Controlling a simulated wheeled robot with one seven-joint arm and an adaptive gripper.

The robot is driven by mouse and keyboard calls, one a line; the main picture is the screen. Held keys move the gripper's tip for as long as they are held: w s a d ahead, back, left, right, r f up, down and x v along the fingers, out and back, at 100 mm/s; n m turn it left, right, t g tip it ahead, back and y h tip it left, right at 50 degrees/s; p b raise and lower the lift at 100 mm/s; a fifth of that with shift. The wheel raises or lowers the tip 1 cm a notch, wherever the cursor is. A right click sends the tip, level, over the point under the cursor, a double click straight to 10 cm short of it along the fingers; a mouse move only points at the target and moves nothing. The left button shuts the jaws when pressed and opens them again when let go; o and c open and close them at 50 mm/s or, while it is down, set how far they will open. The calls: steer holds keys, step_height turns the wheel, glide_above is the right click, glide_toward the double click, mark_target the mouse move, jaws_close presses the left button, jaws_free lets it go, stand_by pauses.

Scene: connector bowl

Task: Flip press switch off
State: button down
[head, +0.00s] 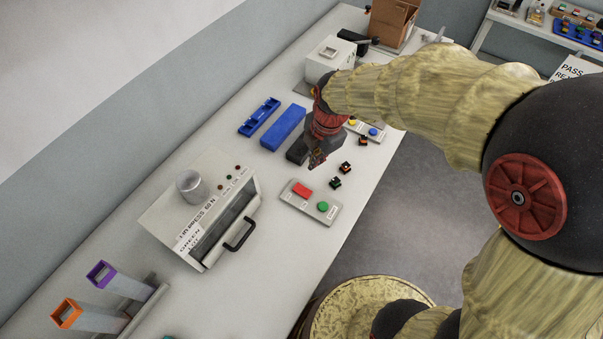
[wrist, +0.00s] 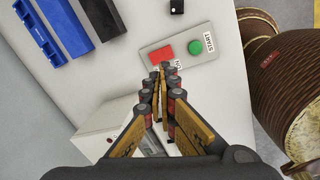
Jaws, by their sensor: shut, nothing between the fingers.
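The red switch (head: 302,190) sits on a pale grey control plate (head: 290,203) on the bench, beside a round green button (head: 323,207). In the wrist view the red switch (wrist: 162,51) and green button (wrist: 195,47), labelled START, lie just past my fingertips. The fingertips partly cover the switch's lower edge and the label by it. My gripper (head: 316,161) is shut and empty, above and behind the plate in the head view; it also shows in the wrist view (wrist: 165,70). I cannot tell which way the switch is tilted. The press (head: 205,205) is a white box with a black handle.
Blue trays (head: 260,116) and a blue block (head: 283,128) lie behind the plate. Small dark connectors (head: 335,182) lie near my gripper. Purple (head: 101,273) and orange (head: 68,313) bins stand at the lower left.

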mark_target(301, 188)
steer(key=n, duration=0.1)
steer(key=w+a+f+n+p, duration=0.1)
steer(key=a+f+n, duration=0.1)
steer(key=n, duration=0.1)
steer(key=shift+w+f+g+p, duration=0.15)
steer(key=shift+f+g+p, duration=0.1)
steer(key=shift+g+p, duration=0.05)
steer(key=f, duration=0.4)
steer(key=a+f+b, duration=0.1)
steer(key=f, duration=0.4)
steer(key=w+f, duration=0.1)
steer(key=f, duration=0.4)
steer(key=shift+a+b, duration=0.2)
steer(key=shift+b, duration=0.1)
